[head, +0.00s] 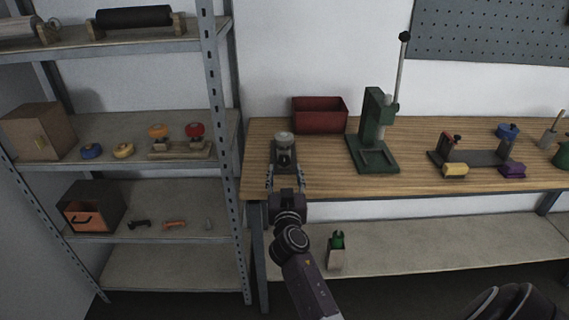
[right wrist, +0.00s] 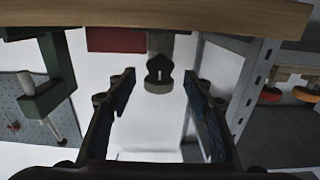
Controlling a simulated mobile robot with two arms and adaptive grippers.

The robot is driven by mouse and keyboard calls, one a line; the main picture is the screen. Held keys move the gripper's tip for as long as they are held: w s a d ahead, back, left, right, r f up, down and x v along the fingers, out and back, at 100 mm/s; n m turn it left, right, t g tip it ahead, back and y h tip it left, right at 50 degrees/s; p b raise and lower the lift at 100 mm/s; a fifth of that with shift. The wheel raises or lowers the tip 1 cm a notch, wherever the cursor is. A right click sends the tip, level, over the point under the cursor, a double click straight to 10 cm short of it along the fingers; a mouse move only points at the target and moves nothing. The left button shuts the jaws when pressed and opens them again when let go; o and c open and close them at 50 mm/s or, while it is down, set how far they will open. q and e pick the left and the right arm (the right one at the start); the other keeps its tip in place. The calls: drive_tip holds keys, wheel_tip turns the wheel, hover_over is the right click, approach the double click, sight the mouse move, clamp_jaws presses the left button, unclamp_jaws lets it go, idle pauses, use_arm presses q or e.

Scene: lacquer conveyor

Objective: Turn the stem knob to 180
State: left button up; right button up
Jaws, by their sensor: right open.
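The stem knob (head: 284,138) is a pale, round-topped piece on a dark grey fixture (head: 276,155) at the left end of the wooden workbench. My right gripper (head: 285,176) is open at the bench's front edge, just in front of the fixture. In the right wrist view its two fingers (right wrist: 159,100) stand on either side of the knob, with gaps on both sides. My left gripper is not in view.
A red bin (head: 320,115) stands behind the fixture to the right. A green press (head: 374,135) with a tall lever stands farther right. A metal shelf rack (head: 215,80) is close on the left. Bare bench lies between fixture and press.

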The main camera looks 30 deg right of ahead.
sight(284, 162)
drive_tip(key=shift+x, duration=2.2)
drive_tip(key=c, duration=1.1)
drive_tip(key=shift+f, duration=0.1)
drive_tip(key=shift+c, duration=0.3)
